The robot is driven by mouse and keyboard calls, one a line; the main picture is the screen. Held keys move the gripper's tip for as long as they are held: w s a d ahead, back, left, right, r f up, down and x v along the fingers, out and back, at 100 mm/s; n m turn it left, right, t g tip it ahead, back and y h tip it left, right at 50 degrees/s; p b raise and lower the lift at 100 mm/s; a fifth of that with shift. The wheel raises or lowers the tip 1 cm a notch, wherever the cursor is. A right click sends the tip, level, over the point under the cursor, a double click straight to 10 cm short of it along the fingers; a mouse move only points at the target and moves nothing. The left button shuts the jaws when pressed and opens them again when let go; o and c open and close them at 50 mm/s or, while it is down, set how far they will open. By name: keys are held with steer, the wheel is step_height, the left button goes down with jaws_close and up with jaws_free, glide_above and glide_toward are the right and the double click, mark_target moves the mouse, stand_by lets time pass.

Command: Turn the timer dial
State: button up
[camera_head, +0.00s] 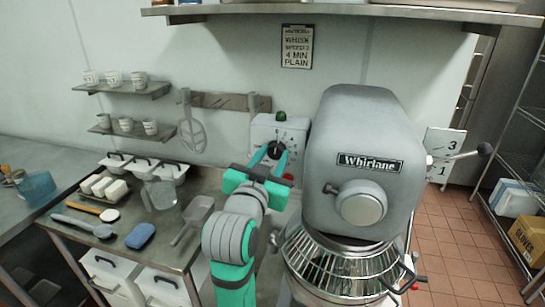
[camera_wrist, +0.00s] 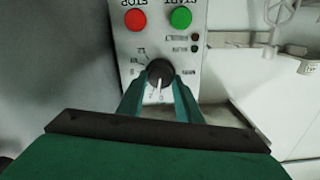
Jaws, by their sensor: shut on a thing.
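The timer dial (camera_wrist: 160,73) is a round black knob with a light pointer, on a pale control box (camera_head: 262,128) fixed to the wall. In the wrist view the pointer aims toward my gripper, at the bottom of the picture. My gripper (camera_wrist: 160,88) has its green fingers on either side of the knob, shut on it. In the head view the dial (camera_head: 276,149) shows between the fingertips, and my gripper (camera_head: 275,154) reaches in from the front. Some of the dial's printed marks are hidden by the fingers.
The large grey Whirlane mixer (camera_head: 345,150) stands close on the right. A steel table (camera_head: 160,222) with tubs and tools is at left; a sign (camera_head: 297,46) hangs above.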

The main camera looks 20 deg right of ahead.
steer(key=m, duration=0.4)
steer(key=shift+s+m, duration=0.1)
steer(key=shift+m, duration=1.4)
steer(key=o, duration=1)
